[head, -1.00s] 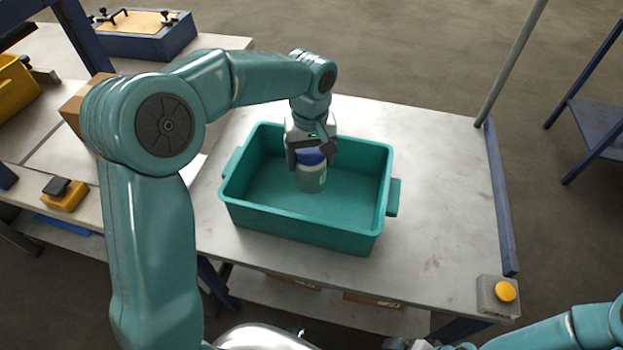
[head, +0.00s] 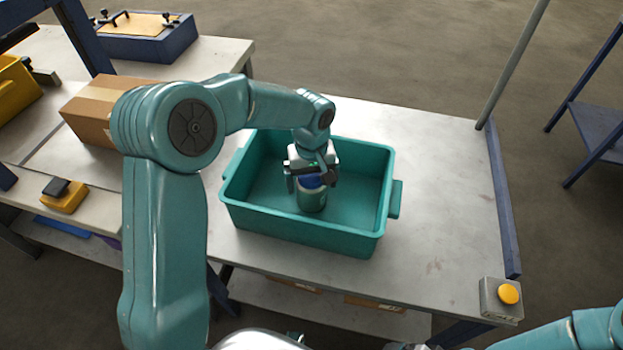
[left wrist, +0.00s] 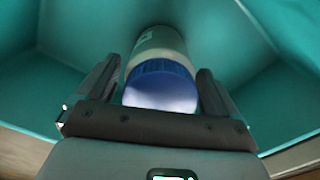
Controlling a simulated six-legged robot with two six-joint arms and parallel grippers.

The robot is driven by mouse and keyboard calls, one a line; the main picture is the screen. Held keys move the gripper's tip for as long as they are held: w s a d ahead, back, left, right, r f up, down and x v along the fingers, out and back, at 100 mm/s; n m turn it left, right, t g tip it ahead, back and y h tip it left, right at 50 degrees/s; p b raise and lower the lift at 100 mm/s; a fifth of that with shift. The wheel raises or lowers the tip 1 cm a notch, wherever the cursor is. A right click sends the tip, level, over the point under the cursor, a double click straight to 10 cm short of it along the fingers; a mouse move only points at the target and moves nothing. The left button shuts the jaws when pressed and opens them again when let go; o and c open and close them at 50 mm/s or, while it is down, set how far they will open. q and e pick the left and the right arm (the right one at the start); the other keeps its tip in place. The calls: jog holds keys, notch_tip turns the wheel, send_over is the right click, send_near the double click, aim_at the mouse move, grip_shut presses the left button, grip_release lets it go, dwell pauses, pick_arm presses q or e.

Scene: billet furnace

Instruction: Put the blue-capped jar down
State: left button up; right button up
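The jar (head: 312,199) is pale green-grey with a blue cap. It stands upright inside the teal crate (head: 300,236), near its middle. I cannot tell whether its base touches the crate floor. My left gripper (head: 312,180) reaches down from above, with one finger on each side of the cap. My right gripper is outside the picture; only part of my right arm shows at lower right.
The crate stands on a pale table (head: 440,190) with free surface to its right. A cardboard box (head: 92,112) lies to the left. A button box with a yellow button (head: 508,294) sits at the front right corner. A pole (head: 511,65) rises at the back right.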

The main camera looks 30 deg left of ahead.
pick_arm(q)
jog(key=shift+r, duration=0.45)
notch_tip(320, 180, up, 12)
jog(key=shift+f+p, duration=0.25)
jog(key=shift+p, duration=0.35)
